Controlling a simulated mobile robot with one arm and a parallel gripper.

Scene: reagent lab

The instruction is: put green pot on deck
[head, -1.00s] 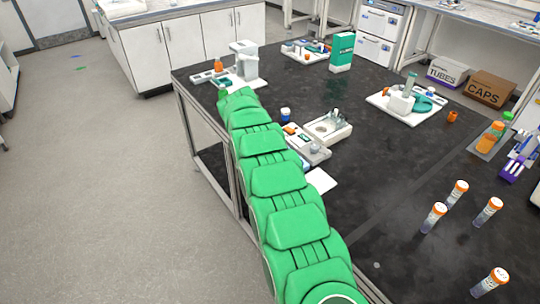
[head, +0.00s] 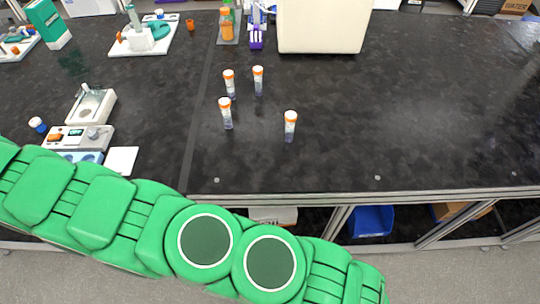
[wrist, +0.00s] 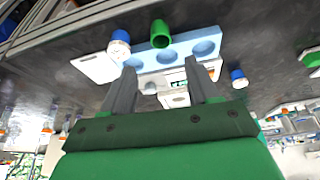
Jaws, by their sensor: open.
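In the wrist view, a small green pot (wrist: 160,35) is by the edge of a light-blue block (wrist: 183,48) with round wells. I cannot tell whether the pot touches the block. The block also shows in the head view (head: 82,156), partly behind my arm; the green pot does not show there. No part is clearly marked as the deck. My gripper (wrist: 160,68) is open, its fingers pointing toward the block and pot, with nothing held between them. The gripper is out of the head view.
A blue-and-white pot (wrist: 119,43) is beside the green one. A blue-capped pot (wrist: 238,78) lies to the right. A white pad (head: 122,160) adjoins the block. The black bench (head: 420,120) is clear at right.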

